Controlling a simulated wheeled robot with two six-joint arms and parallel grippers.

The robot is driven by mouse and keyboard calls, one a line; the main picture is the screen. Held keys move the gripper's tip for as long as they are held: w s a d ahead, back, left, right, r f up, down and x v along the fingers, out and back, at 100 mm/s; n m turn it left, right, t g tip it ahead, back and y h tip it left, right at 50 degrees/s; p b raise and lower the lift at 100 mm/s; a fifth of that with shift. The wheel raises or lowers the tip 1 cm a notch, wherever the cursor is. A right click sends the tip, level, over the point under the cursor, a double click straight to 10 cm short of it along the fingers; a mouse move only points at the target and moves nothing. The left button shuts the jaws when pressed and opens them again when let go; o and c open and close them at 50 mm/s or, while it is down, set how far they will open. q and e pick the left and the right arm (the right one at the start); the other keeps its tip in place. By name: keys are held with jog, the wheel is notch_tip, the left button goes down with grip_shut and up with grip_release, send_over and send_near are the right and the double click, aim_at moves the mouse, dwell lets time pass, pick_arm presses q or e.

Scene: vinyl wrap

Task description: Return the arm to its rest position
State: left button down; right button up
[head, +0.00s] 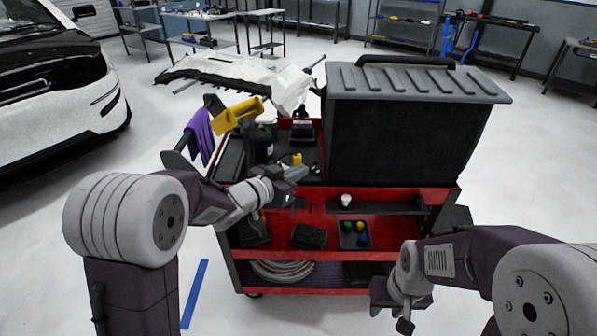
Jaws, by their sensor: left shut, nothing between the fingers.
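My left arm reaches in from the left, and its gripper (297,173) is at the near edge of the red tool cart (420,255). It is shut and looks empty. A small yellow item (297,159) shows just beyond it; I cannot tell if they touch. My right arm comes in from the right, bent down, with its gripper (404,325) low in front of the cart's right side. Its fingers are small and dark, so their opening is unclear.
A large grey-lidded black box (405,125) stands on the cart. A yellow tool (238,115) and purple cloth (203,135) are at its left. A white car (55,95) is far left. A white panel (240,75) lies behind. Floor left of the cart is mostly clear.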

pick_arm(q)
jog(key=s+a+f+n+g+y, duration=0.2)
jog(key=s+a+f+n+y, duration=0.45)
jog(key=a, duration=0.55)
jog(key=s+a+f+n+g+y, duration=0.1)
jog(key=s+f+g, duration=0.4)
jog(key=s, duration=0.5)
jog(key=s+a+f+g+y, duration=0.1)
jog(key=s+f+g, duration=0.4)
jog(key=s, duration=0.6)
notch_tip(320, 180, up, 16)
jog(key=p, duration=1.7)
jog(key=shift+w+t, duration=0.4)
